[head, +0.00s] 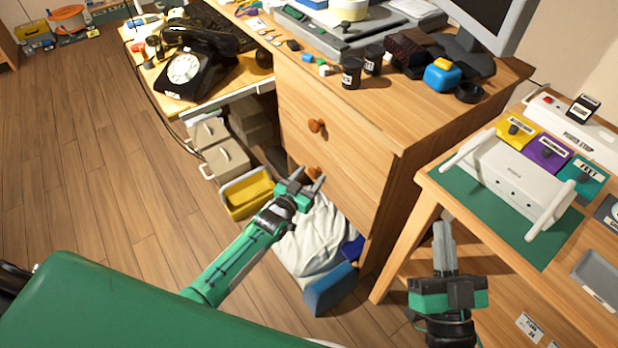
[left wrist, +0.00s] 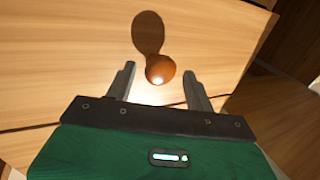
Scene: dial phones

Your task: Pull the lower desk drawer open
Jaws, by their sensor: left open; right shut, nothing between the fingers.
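The wooden desk has two drawers on its front, each with a round orange-brown knob. The upper drawer (head: 345,140) has its knob (head: 317,126) in clear view. The lower drawer (head: 340,192) has its knob (head: 314,172) just beyond my left gripper (head: 306,183). In the left wrist view, that gripper (left wrist: 160,82) is open, and a knob (left wrist: 158,70) stands in line with the gap between its fingertips. I cannot tell whether the fingers touch the knob. My right gripper (head: 443,243) is shut and empty beside the right-hand table.
A white sack (head: 315,240) and blue boxes (head: 330,288) lie below the drawers. A yellow bin (head: 248,192) and beige boxes (head: 220,150) stand left of them. The green-matted table (head: 480,225) is at the right. Wooden floor (head: 90,150) is clear at the left.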

